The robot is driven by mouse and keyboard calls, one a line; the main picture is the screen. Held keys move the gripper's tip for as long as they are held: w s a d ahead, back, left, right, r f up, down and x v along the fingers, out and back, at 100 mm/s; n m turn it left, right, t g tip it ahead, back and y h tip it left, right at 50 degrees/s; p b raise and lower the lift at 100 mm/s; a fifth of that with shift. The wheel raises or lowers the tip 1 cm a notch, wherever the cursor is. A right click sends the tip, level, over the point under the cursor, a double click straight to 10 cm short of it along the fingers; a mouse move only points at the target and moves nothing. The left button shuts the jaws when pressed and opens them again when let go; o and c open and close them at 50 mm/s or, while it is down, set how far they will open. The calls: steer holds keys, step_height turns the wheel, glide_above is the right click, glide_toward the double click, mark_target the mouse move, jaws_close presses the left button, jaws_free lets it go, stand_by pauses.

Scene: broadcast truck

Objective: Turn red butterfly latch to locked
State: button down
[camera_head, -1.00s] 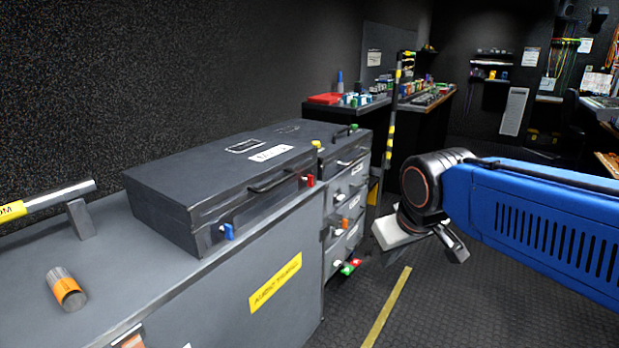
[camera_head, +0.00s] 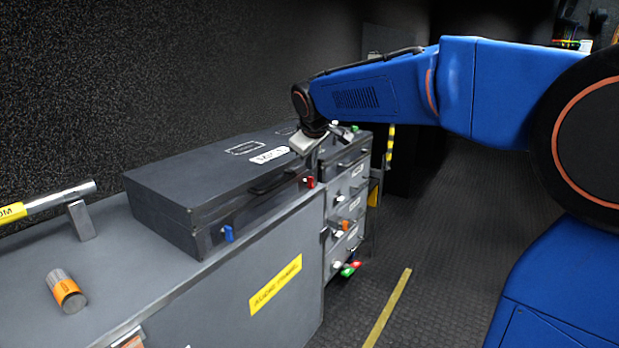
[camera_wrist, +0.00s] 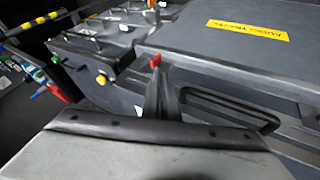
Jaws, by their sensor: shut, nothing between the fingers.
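The red butterfly latch (camera_head: 310,182) is on the front face of the black case (camera_head: 190,190), near its right end. In the wrist view, the latch's red tip (camera_wrist: 155,61) shows just past the dark narrow fingers. My gripper (camera_head: 312,158) is just above the latch at the case's right front corner. It also shows in the wrist view (camera_wrist: 159,85), shut and empty. I cannot tell whether the fingers touch the latch. The latch's lower part is hidden in the wrist view.
A blue latch (camera_head: 228,233) is on the case's left front, with a handle (camera_head: 268,182) between the latches. Drawers with coloured knobs (camera_head: 345,215) stand to the right. An orange-banded cylinder (camera_head: 66,291) lies on the left of the cabinet top. The floor aisle (camera_head: 440,270) is clear.

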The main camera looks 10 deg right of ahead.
glide_toward(308, 186)
steer(key=x, duration=0.4)
steer(key=shift+d, duration=0.1)
steer(key=shift+r, duration=0.1)
stand_by(0.6)
